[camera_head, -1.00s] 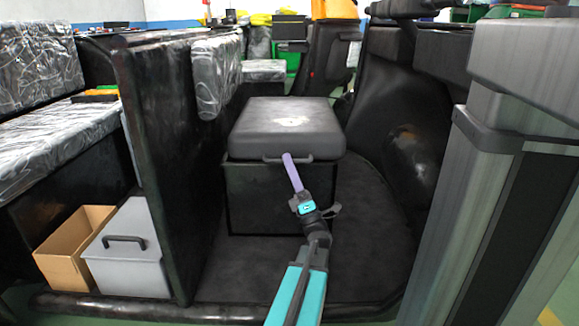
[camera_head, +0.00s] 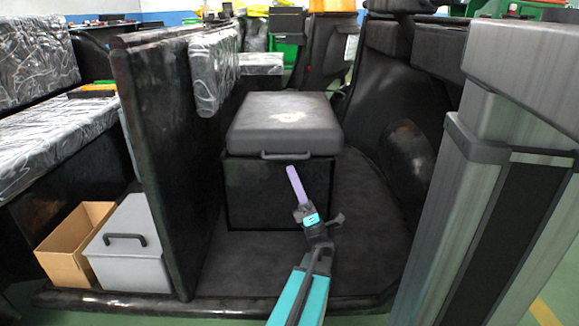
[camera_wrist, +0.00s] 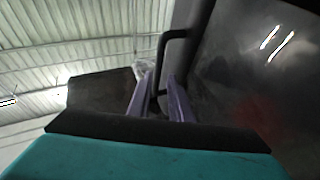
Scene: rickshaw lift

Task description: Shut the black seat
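The black seat (camera_head: 285,125) is a dark padded lid with a worn pale patch, lying about level on its black box (camera_head: 265,195) in the vehicle's footwell. I cannot tell whether a thin gap is left under it. Its handle (camera_head: 287,155) is on the front edge; it also shows in the wrist view (camera_wrist: 166,45) as a bent black bar. My gripper (camera_head: 292,172) has purple fingers pointing up, just below and in front of the handle. In the wrist view its two fingers (camera_wrist: 158,90) stand apart with nothing clearly held between them.
A black partition (camera_head: 165,150) stands left of the seat. Beyond it are a grey case (camera_head: 128,250) and an open cardboard box (camera_head: 75,245). A large grey post (camera_head: 510,190) stands on the right. The dark floor around the seat box is clear.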

